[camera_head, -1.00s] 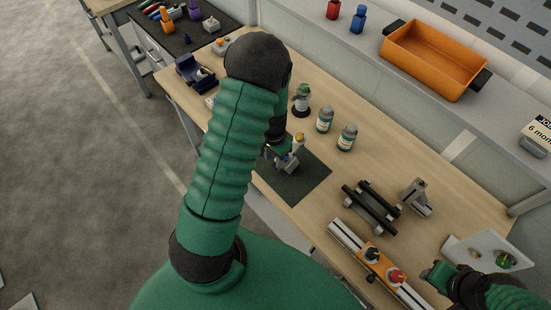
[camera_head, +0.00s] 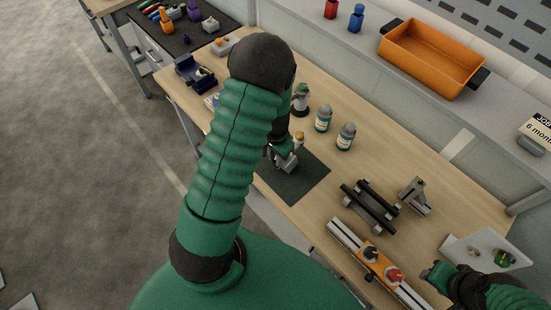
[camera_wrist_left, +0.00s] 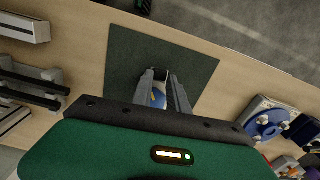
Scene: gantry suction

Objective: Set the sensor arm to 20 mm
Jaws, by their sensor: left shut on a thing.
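My left gripper (camera_head: 284,160) is low over a dark green mat (camera_head: 303,183) on the wooden bench. In the left wrist view its two grey fingers (camera_wrist_left: 164,95) are shut on a small blue and pale part (camera_wrist_left: 158,98), mostly hidden between them. In the head view a small yellow-topped part (camera_head: 299,138) shows just behind the fingers. Which part is the sensor arm, and any millimetre scale, I cannot tell. A silver rail (camera_head: 347,236) carries an orange block (camera_head: 381,264) with a black knob (camera_head: 371,254) and a red knob (camera_head: 396,274). My right gripper (camera_head: 440,276) is at the lower right, its fingers unclear.
Two labelled bottles (camera_head: 346,136) and a green-topped container (camera_head: 302,99) stand behind the mat. A black-railed fixture (camera_head: 369,206), a grey bracket (camera_head: 415,196) and a white plate (camera_head: 470,250) are to the right. An orange bin (camera_head: 432,58) is on the shelf. A blue tape dispenser (camera_head: 194,73) is at the left.

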